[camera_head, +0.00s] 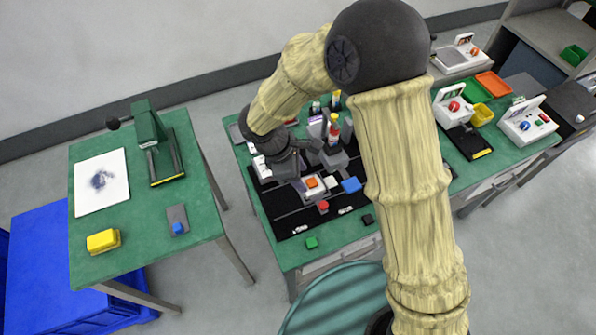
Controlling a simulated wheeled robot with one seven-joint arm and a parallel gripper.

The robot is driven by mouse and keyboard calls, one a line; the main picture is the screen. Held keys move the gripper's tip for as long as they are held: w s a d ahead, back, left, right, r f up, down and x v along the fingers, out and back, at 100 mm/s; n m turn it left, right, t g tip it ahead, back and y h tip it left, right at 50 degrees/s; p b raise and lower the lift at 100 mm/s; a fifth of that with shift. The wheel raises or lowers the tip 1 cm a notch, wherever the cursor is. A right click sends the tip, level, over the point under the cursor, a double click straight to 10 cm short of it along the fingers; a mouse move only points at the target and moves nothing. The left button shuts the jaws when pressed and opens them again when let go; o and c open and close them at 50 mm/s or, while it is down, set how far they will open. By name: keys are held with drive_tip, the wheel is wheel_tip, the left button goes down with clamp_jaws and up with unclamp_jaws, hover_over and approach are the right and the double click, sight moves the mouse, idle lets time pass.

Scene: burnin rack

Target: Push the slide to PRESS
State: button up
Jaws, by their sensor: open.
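My gripper (298,180) reaches down over the black mat (285,222) on the middle green table. It is open, beside a small white unit with an orange top (312,183); I cannot tell whether it touches the unit. My arm and wrist hide part of the mat's back. No PRESS lettering is readable at this size, and I cannot tell for sure which part is the slide.
A red and yellow post (333,130) stands behind the gripper. My arm covers the table's middle right. White control boxes (527,121) and coloured trays (492,83) fill the right side. A separate left table holds a green press (150,130) and a yellow block (103,241).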

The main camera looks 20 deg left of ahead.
drive_tip(key=shift+s+a+r, duration=0.1)
drive_tip(key=shift+a+r, duration=0.1)
drive_tip(key=shift+r, duration=0.3)
drive_tip(key=shift+d, duration=0.2)
drive_tip(key=c, duration=0.5)
drive_tip(key=d, duration=0.1)
drive_tip(key=d+r+m, duration=0.1)
drive_tip(key=w+d+m, duration=0.1)
drive_tip(key=shift+w+d+r+g, duration=0.1)
drive_tip(key=shift+d+r+g, duration=0.05)
drive_tip(key=shift+g, duration=0.15)
clamp_jaws()
drive_tip(key=s+d+r+m+t+y, duration=0.1)
drive_tip(key=d+r+m+y, duration=0.1)
drive_tip(key=d+m, duration=0.7)
drive_tip(key=s+d+r+m+y, duration=0.1)
drive_tip(key=d+r+m, duration=0.4)
drive_tip(key=d+m, duration=0.5)
drive_tip(key=d+y, duration=0.1)
drive_tip(key=d, duration=0.4)
drive_tip(key=shift+s+d+m+t, duration=0.25)
drive_tip(key=shift+s+m+t, duration=0.05)
drive_tip(key=shift+t, duration=0.1)
drive_tip(key=shift+r, duration=0.1)
